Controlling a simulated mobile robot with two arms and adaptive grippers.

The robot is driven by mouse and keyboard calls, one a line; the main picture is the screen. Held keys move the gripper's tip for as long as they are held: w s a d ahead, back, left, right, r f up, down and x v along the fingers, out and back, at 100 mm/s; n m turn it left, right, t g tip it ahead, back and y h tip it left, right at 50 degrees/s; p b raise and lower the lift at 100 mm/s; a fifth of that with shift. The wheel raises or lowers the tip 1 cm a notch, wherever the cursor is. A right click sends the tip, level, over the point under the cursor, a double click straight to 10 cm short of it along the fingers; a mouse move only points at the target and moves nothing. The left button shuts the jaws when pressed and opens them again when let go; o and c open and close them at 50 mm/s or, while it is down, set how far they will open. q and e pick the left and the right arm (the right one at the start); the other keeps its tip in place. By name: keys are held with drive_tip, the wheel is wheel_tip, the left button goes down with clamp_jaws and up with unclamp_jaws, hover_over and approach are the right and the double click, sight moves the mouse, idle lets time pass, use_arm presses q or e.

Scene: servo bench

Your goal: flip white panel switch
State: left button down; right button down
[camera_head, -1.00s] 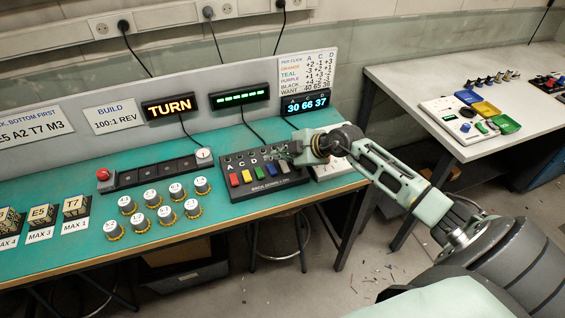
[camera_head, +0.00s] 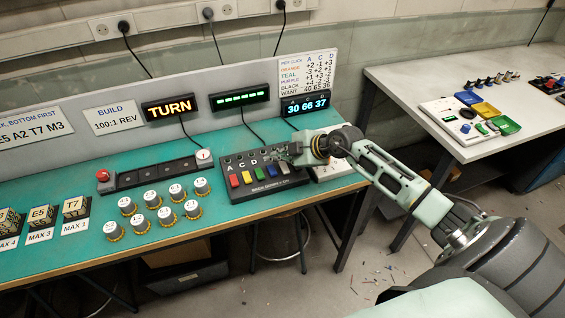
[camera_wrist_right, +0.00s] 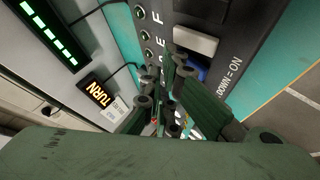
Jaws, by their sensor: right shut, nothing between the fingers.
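A black switch box (camera_head: 262,193) sits near the right end of the teal bench, with a row of coloured rocker switches. The white switch (camera_head: 284,168) is at the right end of the row, beside the blue one. In the right wrist view the white switch (camera_wrist_right: 196,41) is large and clear, with the blue switch (camera_wrist_right: 197,72) partly hidden by my fingers. My right gripper (camera_head: 285,153) is shut and empty over the box, just behind the white switch. In the wrist view the right gripper (camera_wrist_right: 176,68) is close to both switches; contact cannot be told. My left gripper is not in view.
A lit display (camera_head: 306,104) reads 30 66 37 behind the box. Several round knobs (camera_head: 151,199) and a red button (camera_head: 103,175) lie to the left. A white table (camera_head: 440,80) with coloured bins stands to the right, across a gap.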

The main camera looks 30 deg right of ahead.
drive_tip(key=shift+f, duration=0.1)
drive_tip(key=shift+f, duration=0.35)
drive_tip(key=shift+w+f, duration=0.1)
drive_tip(key=shift+f, duration=0.25)
idle(0.6)
drive_tip(key=shift+r, duration=0.1)
drive_tip(key=shift+r+p, duration=0.75)
drive_tip(key=shift+p, duration=0.65)
drive_tip(key=r+p, duration=0.2)
drive_tip(key=p, duration=0.1)
drive_tip(key=s+r+p, duration=0.1)
drive_tip(key=r+p, duration=0.2)
drive_tip(key=shift+p, duration=0.4)
